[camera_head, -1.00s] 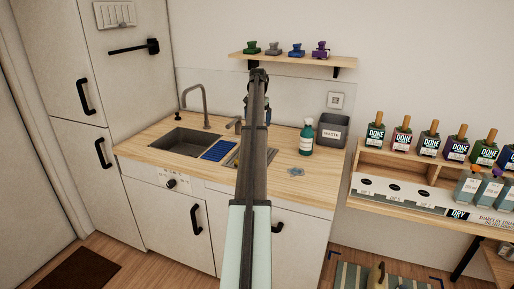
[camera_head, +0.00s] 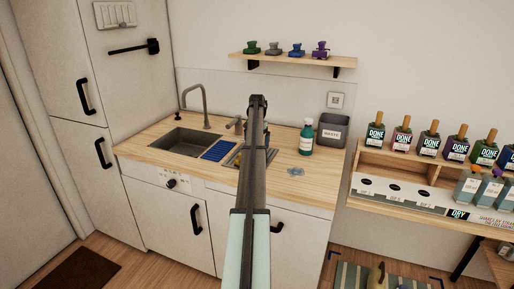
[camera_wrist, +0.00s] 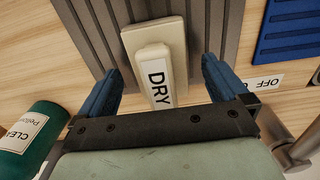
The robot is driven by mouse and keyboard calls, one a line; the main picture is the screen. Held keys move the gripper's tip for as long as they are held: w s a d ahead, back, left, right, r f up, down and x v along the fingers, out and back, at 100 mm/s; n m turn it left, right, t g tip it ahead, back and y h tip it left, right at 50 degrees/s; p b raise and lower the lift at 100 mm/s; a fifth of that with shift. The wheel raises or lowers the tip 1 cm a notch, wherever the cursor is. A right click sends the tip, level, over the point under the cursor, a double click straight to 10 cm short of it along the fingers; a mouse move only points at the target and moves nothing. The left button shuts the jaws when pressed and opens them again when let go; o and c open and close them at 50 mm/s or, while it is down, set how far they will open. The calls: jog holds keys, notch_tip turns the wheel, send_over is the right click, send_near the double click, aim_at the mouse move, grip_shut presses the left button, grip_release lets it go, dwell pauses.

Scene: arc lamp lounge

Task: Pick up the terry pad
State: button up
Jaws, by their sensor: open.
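A cream block-like pad (camera_wrist: 178,22) with a raised grip labelled DRY lies on a grey ridged tray (camera_wrist: 92,25) in the wrist view. It appears to be the terry pad. My gripper (camera_wrist: 162,72) is open, with one blue finger on each side of the raised grip and visible gaps to both. The fingers are not closed on it. In the head view my arm covers the pad and most of the tray, and the fingers are largely hidden.
A teal bottle (camera_head: 306,138) stands right of my arm, near a grey WASTE bin (camera_head: 333,132). A blue ridged mat (camera_head: 219,150), the sink (camera_head: 184,141) and a tap (camera_head: 205,105) are to the left. A shelf (camera_head: 292,59) with small items hangs above.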

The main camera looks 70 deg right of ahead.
jog(key=shift+f, duration=0.6)
jog(key=c, duration=1.2)
jog(key=shift+o, duration=0.2)
jog(key=shift+r, duration=0.1)
notch_tip(320, 180, up, 10)
jog(key=shift+f, duration=0.1)
